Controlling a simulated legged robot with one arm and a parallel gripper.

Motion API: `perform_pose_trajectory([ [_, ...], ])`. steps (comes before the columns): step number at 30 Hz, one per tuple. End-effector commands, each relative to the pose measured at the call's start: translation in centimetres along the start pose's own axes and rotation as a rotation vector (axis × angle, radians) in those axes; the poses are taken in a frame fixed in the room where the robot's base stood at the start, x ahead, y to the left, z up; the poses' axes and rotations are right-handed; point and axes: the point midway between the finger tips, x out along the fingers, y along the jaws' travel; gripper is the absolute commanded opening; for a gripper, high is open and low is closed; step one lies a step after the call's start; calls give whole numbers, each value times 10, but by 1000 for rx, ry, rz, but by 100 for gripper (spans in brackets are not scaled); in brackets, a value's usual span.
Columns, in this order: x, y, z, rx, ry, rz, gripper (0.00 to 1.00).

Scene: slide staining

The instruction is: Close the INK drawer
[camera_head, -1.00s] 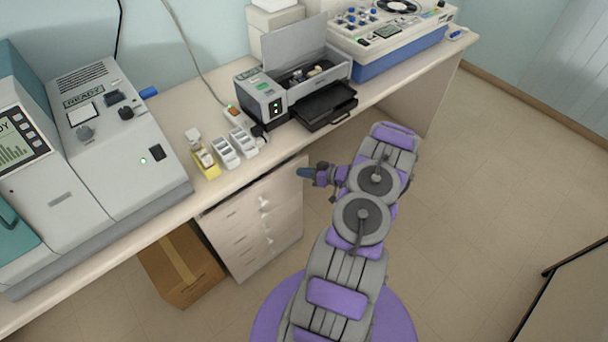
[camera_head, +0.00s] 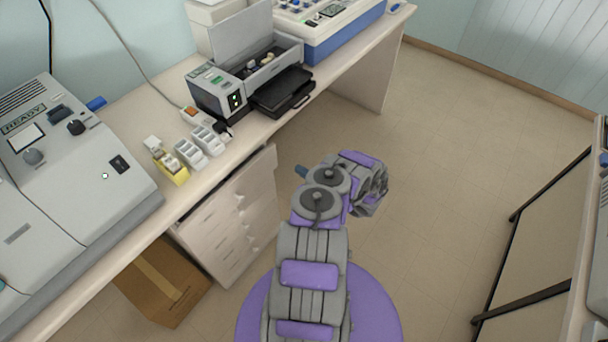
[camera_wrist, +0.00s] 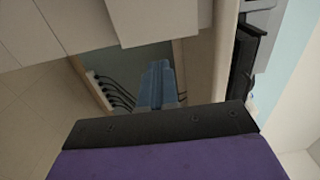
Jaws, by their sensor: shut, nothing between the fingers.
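The pale drawer cabinet (camera_head: 226,228) stands under the bench and shows several stacked drawers with small handles. Its top drawer (camera_head: 243,180) appears to stick out past the bench edge, with a dark gap behind its front. I cannot read an INK label. The wrist view shows pale drawer fronts at the top, one panel (camera_wrist: 155,20) standing proud of the others. My gripper (camera_head: 300,170) is right of the cabinet, apart from it, mostly hidden by my arm. In the wrist view its blue fingers (camera_wrist: 157,85) are shut and empty.
On the bench (camera_head: 125,215) stand a grey stainer (camera_head: 75,170), a yellow holder (camera_head: 173,175), white trays (camera_head: 198,148) and a printer with a black tray (camera_head: 282,92). A cardboard box (camera_head: 165,280) is left of the cabinet. The floor (camera_head: 440,150) to the right is open.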

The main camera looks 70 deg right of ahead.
Motion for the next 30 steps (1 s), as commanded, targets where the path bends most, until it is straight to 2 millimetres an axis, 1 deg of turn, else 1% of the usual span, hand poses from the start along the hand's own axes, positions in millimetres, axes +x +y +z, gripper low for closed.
perform_pose_trajectory([
  [1, 11, 2, 2, 0, -4, 0, 0],
  [9, 62, 0, 4, -6, -3, -2, 0],
  [12, 77, -1, 4, -7, -4, -2, 0],
  [15, 88, 0, 3, -6, -2, 0, 0],
  [21, 96, 0, 2, -3, 0, 2, 0],
  [30, 97, -1, 3, -4, -1, 1, 0],
])
